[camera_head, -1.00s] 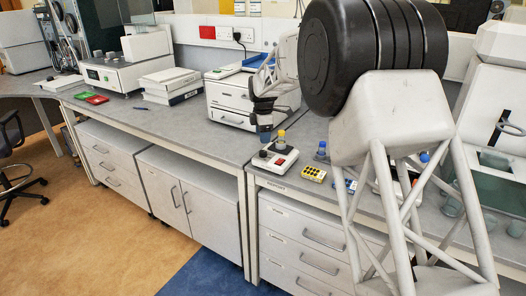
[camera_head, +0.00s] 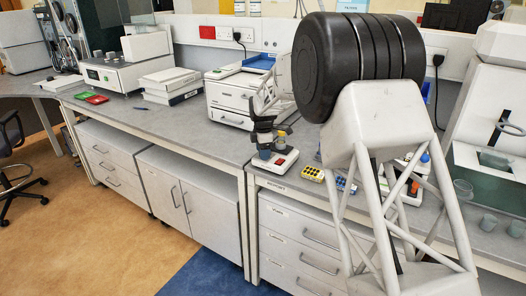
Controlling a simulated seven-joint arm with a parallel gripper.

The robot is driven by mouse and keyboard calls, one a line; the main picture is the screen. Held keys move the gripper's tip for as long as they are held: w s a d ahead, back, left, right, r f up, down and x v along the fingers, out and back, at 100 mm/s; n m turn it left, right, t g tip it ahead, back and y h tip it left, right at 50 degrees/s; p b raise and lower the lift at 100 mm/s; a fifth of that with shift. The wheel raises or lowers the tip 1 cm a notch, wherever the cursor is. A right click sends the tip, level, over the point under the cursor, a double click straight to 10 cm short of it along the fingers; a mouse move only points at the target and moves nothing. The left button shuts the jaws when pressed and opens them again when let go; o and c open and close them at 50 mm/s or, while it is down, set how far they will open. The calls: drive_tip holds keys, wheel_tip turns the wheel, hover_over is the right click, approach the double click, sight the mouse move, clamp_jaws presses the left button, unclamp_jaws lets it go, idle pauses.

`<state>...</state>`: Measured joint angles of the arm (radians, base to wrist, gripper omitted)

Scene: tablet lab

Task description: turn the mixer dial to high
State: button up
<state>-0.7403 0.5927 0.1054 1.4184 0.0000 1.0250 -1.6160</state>
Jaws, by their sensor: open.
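The mixer is most likely the small white device (camera_head: 275,167) with a red panel on its front, on the bench in the middle of the head view. My gripper (camera_head: 266,149) is directly over its rear left part, fingers pointing down. The gripper is open. Its dark fingers cover the top of the device where a dark knob sat, so the dial and its setting are hidden. I cannot tell whether the fingers touch the dial or stand around it.
A yellow-topped block (camera_head: 312,174) and a blue rack (camera_head: 346,185) stand right of the mixer. A white printer-like machine (camera_head: 230,103) stands behind left. My arm hides much of the bench to the right. The bench left of the mixer is clear.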

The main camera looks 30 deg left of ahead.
drive_tip(key=c, duration=0.9)
drive_tip(key=shift+c, duration=0.2)
